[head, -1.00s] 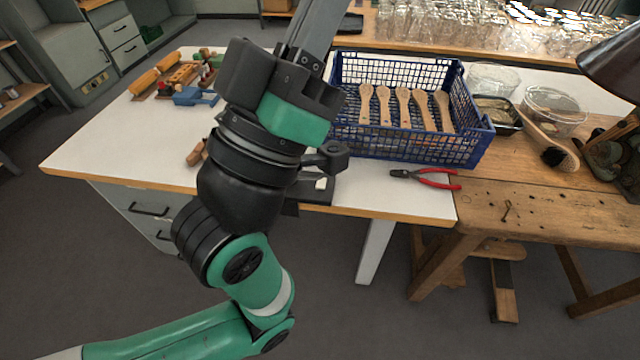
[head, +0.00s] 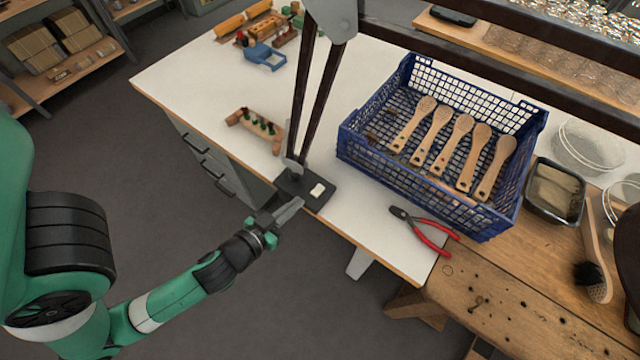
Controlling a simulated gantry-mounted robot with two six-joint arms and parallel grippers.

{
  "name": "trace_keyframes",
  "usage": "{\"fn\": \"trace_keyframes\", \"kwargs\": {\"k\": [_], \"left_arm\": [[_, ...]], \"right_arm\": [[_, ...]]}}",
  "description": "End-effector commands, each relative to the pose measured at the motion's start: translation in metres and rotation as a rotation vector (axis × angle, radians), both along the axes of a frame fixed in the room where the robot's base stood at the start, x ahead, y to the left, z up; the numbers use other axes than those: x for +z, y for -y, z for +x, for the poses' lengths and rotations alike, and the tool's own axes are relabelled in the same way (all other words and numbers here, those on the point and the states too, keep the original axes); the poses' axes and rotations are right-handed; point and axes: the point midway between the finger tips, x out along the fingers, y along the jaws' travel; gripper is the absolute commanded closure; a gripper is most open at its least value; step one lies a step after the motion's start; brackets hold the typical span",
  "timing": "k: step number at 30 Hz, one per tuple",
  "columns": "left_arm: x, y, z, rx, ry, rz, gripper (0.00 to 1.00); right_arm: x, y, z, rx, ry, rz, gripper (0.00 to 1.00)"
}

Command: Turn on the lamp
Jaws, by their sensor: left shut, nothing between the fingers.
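The lamp's dark base (head: 289,181) sits at the front edge of the white table, with a pale rocker switch (head: 317,190) on top. Its twin dark rods (head: 318,95) rise from the base to a grey joint, and a dark arm runs off to the right. Part of a dark rounded shade (head: 627,255) shows at the right edge. My left gripper (head: 298,204) is shut and empty, its tips just in front of the base and close to the switch. I cannot tell whether they touch the base. My right gripper is not in view.
A blue crate (head: 352,150) with several wooden brushes stands right of the lamp. Red-handled pliers (head: 428,232) lie near the front edge. The floor in front is clear.

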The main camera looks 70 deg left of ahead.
Motion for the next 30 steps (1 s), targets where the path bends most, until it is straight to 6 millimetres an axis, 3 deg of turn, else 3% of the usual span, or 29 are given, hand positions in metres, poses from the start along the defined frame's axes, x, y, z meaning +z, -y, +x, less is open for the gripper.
{"fn": "trace_keyframes", "kwargs": {"k": [3, 16, 20, 30], "left_arm": [[0.000, -0.001, -0.015, 0.014, -0.039, -0.008, 1.00], [-0.003, -0.004, -0.008, 0.016, -0.033, -0.008, 1.00], [-0.007, -0.014, 0.005, 0.021, -0.031, -0.009, 1.00], [-0.036, -0.050, 0.063, 0.016, -0.030, -0.007, 1.00]], "right_arm": [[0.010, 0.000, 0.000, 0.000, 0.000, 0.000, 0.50], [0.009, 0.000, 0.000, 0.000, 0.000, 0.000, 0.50], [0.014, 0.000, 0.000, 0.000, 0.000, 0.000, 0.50], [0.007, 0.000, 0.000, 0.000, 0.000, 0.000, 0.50]]}}
